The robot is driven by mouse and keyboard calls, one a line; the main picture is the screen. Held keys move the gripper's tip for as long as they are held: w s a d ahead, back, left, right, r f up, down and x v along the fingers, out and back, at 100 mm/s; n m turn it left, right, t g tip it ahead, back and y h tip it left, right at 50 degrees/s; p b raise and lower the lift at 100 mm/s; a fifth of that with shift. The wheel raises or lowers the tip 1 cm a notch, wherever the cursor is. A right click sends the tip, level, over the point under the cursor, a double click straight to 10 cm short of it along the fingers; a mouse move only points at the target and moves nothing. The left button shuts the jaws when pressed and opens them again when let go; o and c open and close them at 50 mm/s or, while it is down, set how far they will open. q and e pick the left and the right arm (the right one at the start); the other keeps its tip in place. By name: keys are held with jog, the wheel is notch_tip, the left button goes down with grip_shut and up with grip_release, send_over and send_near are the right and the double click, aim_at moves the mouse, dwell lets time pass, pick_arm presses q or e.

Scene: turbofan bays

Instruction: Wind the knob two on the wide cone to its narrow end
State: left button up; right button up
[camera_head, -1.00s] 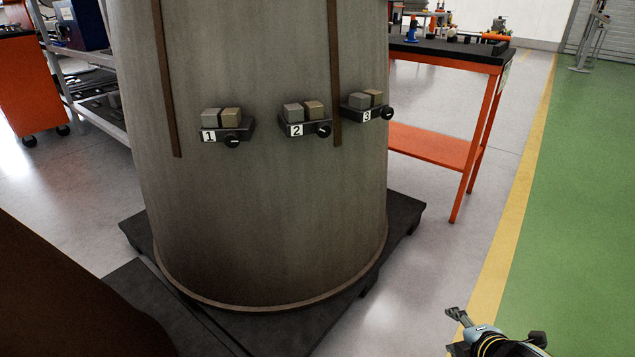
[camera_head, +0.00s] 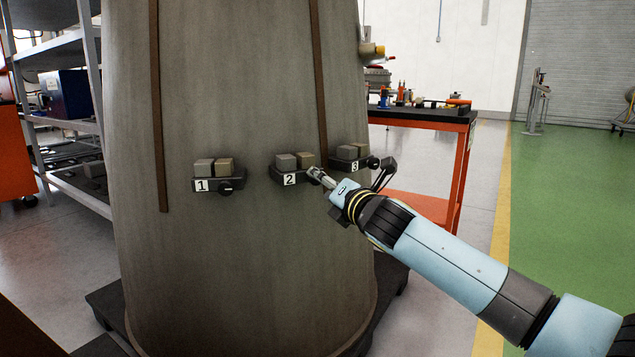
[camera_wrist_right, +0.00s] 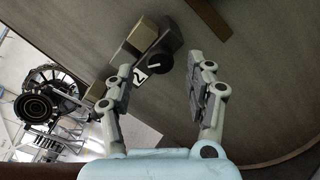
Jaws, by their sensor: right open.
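The wide cone (camera_head: 240,260) stands upright, wider at the bottom, with three numbered units on its side. The unit labelled 2 (camera_head: 289,180) has two blocks on top. Its black knob two (camera_wrist_right: 167,60) shows in the right wrist view with a pale pointer mark; in the head view my gripper mostly covers it. My right gripper (camera_head: 318,177) reaches in from the right at unit 2. In the right wrist view its fingers (camera_wrist_right: 160,88) are spread and empty, with the knob just beyond and between the fingertips. My left gripper is in no view.
Unit 1 with its knob (camera_head: 225,187) sits to the left. Unit 3 with its knob (camera_head: 373,162) is close to the right of my gripper. An orange bench (camera_head: 462,170) stands behind at right, and shelving (camera_head: 70,125) at left. Green floor (camera_head: 570,200) is open at right.

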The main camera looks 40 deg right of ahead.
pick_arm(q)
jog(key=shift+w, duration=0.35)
pick_arm(e)
jog(key=w, duration=0.3)
jog(key=shift+w+d, duration=0.1)
jog(key=shift+d, duration=0.15)
jog(key=shift+c, duration=0.4)
grip_shut()
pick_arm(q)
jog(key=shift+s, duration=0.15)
